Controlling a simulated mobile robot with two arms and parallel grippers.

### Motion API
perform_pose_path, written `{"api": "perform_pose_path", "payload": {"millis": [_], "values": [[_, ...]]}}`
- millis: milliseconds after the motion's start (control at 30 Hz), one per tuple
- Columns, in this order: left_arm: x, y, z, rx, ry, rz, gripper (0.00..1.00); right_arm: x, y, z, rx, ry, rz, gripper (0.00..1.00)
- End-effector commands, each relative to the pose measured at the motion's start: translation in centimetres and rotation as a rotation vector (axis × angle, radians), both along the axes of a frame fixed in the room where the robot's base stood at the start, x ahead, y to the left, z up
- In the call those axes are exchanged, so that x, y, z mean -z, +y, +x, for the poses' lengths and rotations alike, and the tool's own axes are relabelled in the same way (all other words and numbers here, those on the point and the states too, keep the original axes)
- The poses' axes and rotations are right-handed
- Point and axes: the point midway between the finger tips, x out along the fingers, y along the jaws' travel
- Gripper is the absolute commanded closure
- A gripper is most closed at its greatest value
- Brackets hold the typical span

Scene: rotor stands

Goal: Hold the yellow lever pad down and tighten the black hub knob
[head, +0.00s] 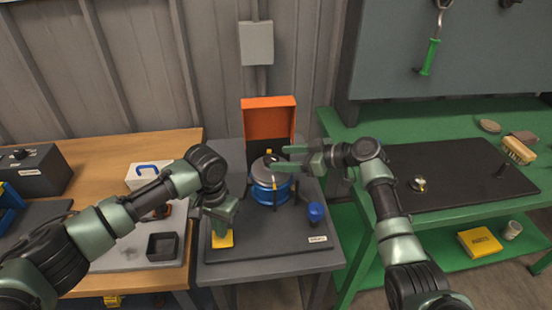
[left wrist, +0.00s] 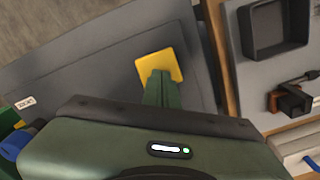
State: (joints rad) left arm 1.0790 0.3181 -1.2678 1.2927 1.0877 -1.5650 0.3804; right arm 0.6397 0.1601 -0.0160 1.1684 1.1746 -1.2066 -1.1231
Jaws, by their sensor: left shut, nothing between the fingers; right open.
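The yellow lever pad (head: 222,240) lies at the front left of the dark grey stand table. My left gripper (head: 220,228) is shut and empty, pointing down at the pad. In the left wrist view its fingertips (left wrist: 159,78) overlap the yellow pad (left wrist: 172,62); I cannot tell how hard they press. A rotor with a grey top disc and blue drum (head: 268,192) stands at the table's middle. The black hub knob (head: 270,158) is at its top, partly hidden. My right gripper (head: 283,159) is open, its fingers reaching in from the right at the knob; contact is unclear.
A blue knob (head: 316,212) stands right of the rotor. An open orange box (head: 269,118) is behind it. A wooden bench (head: 95,165) with trays is left; a green bench (head: 390,125) with a black mat (head: 460,180) is right. The table front is clear.

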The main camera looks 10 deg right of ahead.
Motion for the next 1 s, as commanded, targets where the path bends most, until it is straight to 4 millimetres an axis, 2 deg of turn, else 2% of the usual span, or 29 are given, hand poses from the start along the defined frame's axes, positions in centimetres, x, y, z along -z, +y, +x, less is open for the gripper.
{"api": "perform_pose_path", "payload": {"millis": [33,200,567,600,800,833,1000], "values": [[0.0,0.0,0.0,0.0,0.0,0.0,1.0,0.3,0.8,0.4,-0.002,0.002,0.0,0.37],[0.0,0.0,0.0,0.0,0.0,0.0,1.0,1.1,2.2,1.4,-0.002,0.001,0.0,0.37],[0.0,0.0,0.0,0.0,0.0,0.0,1.0,1.3,2.7,1.7,-0.001,0.0,-0.003,0.37],[0.0,0.0,0.0,0.0,0.0,0.0,1.0,1.4,2.7,1.7,-0.001,0.0,-0.003,0.4],[0.0,0.0,0.0,0.0,0.0,0.0,1.0,1.4,2.7,1.7,-0.001,0.0,-0.003,0.96],[0.0,0.0,0.0,0.0,0.0,0.0,1.0,1.4,2.7,1.7,-0.001,0.0,-0.003,1.0],[0.1,0.0,0.0,0.0,0.0,0.0,1.0,1.4,2.7,1.6,0.008,0.0,-0.005,1.0]]}}
